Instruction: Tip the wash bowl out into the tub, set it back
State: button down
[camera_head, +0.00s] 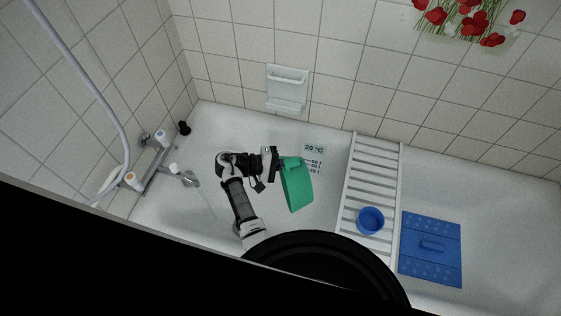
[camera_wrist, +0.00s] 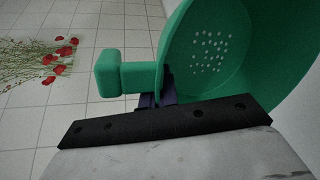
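The green wash bowl (camera_head: 297,186) hangs over the tub, left of the slatted rack, tipped on its side with its round face turned sideways. My gripper (camera_head: 274,163) is at its upper left edge, shut on the bowl's short handle. In the wrist view the bowl (camera_wrist: 270,50) fills the upper right, with a group of pale dots on its inner floor, and no contents can be made out. Its blocky green handle (camera_wrist: 122,75) sticks out to the left. The dark gripper fingers (camera_wrist: 167,90) are at the handle where it joins the bowl, partly hidden.
The white tub (camera_head: 480,180) spans the view. A tap (camera_head: 182,176) is at the left, with a hose (camera_head: 95,85) above.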

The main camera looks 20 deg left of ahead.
jog(key=w+d+f+g+y+p, duration=0.1)
jog(key=w+d+f+g+y, duration=0.1)
jog(key=w+d+y, duration=0.3)
jog(key=w+d+f+g+y+p, duration=0.2)
jog(key=d+g+y, duration=0.15)
jog(key=d, duration=0.35)
notch_tip(320, 180, down, 7)
jog(key=w+d+n+g+y+b, duration=0.1)
jog(key=d+g+y+b, duration=0.1)
jog(key=y, duration=0.5)
jog(key=shift+g+b, duration=0.45)
jog(key=shift+b, duration=0.4)
jog(key=shift+r, duration=0.1)
jog(key=p+v, duration=0.3)
jog(key=p, duration=0.1)
jog(key=shift+s+a+r, duration=0.1)
jog(key=shift+s+r, duration=0.15)
jog(key=shift+r, duration=0.2)
